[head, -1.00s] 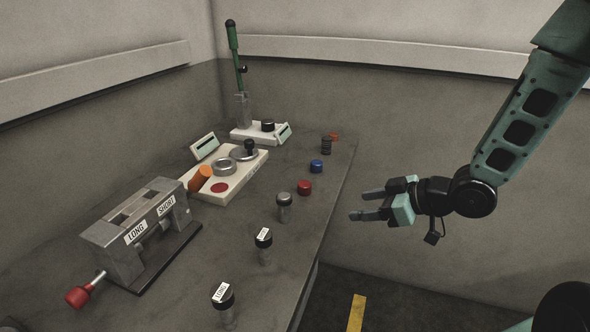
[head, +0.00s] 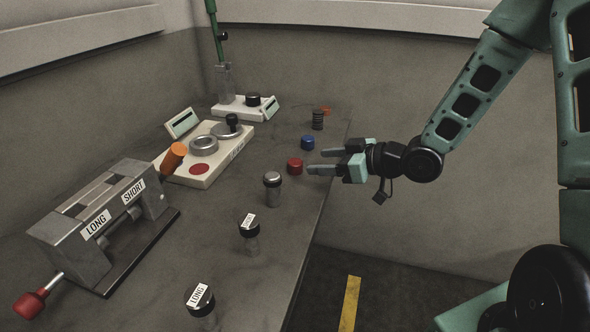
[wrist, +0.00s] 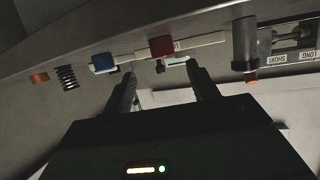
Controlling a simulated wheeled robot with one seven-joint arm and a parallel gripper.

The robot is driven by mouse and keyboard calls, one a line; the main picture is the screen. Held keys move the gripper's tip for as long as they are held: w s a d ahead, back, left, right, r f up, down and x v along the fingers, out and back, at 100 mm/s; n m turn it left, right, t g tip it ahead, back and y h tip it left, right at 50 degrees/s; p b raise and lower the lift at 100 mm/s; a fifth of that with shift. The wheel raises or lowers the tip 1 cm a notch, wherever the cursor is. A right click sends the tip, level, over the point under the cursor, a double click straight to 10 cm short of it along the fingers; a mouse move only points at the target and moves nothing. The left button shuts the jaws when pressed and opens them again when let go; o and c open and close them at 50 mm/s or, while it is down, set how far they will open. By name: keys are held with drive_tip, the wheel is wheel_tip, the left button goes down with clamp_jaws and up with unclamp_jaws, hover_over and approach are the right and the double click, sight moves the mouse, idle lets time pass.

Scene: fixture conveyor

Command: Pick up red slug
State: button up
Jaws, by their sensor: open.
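The red slug (head: 294,166) is a short red cylinder standing on the grey table near its right edge. In the wrist view the red slug (wrist: 162,47) shows ahead of the fingers, between their tips in the picture. My gripper (head: 312,161) is open and empty, with its fingers pointing left toward the red slug. The fingertips look close to the slug in the head view, but I cannot tell the exact gap. In the wrist view my gripper (wrist: 162,75) has its two dark fingers spread apart.
A blue slug (head: 308,142) stands just behind the red one, and a metal-topped cylinder (head: 272,190) in front. A dark spring (head: 318,120) and an orange piece (head: 327,111) stand farther back. A white fixture plate (head: 222,176) lies left. Free floor lies right of the table.

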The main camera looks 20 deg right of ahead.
sight(299, 163)
drive_tip(key=x, duration=0.8)
drive_tip(key=shift+a, duration=0.2)
drive_tip(key=shift+s, duration=0.1)
drive_tip(key=c, duration=1.1)
